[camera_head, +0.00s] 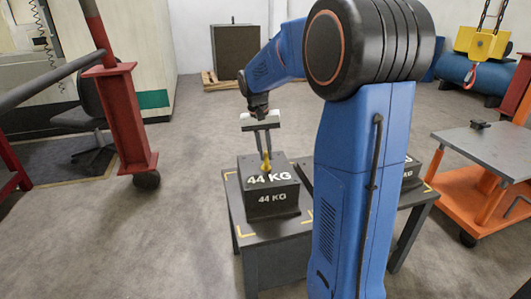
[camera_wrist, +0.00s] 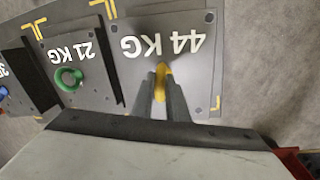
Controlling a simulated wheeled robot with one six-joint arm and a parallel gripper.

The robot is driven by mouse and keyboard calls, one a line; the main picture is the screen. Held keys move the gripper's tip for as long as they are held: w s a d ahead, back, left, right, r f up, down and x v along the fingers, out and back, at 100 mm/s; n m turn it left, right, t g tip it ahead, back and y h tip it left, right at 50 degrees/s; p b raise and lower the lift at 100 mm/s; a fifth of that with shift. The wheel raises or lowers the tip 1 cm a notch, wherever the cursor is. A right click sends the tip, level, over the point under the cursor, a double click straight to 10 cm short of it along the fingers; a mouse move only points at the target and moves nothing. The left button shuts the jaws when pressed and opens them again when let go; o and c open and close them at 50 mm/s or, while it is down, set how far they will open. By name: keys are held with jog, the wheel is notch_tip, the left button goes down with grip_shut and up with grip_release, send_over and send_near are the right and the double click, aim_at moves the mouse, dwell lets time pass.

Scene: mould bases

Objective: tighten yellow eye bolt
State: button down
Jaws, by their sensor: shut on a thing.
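The yellow eye bolt (camera_head: 266,163) stands upright on top of the dark block marked 44 KG (camera_head: 271,204), at the left end of the table. My gripper (camera_head: 264,155) points down over the block, its fingers shut on the eye bolt.
In the wrist view a 21 KG block (camera_wrist: 88,58) with a green eye bolt (camera_wrist: 69,79) stands beside the 44 KG block, and a blue eye bolt (camera_wrist: 3,91) shows beyond it. The dark table (camera_head: 283,240) has yellow corner marks. An orange cart (camera_head: 465,190) stands right.

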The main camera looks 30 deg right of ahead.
jog(key=c, duration=1.7)
grip_release()
jog(key=shift+c, duration=0.2)
notch_tip(320, 180, up, 17)
jog(key=w+a, duration=0.1)
jog(key=a, duration=0.1)
jog(key=shift+w+r, duration=0.15)
jog(key=shift+w, duration=0.05)
jog(key=s+a+f+n+t, duration=0.2)
jog(key=s+a+f, duration=0.2)
jog(key=s, duration=0.6)
jog(key=s+a+f+n+t+y, duration=0.1)
jog(key=s+a+f+n, duration=0.1)
jog(key=s+a+f, duration=0.2)
jog(key=s+a+f+n+t, duration=0.2)
jog(key=s+a+f, duration=0.3)
jog(key=s, duration=1.2)
notch_tip(320, 180, down, 4)
jog(key=shift+f+n+t, duration=0.1)
jog(key=shift+n+t, duration=0.2)
jog(key=shift+n, duration=0.1)
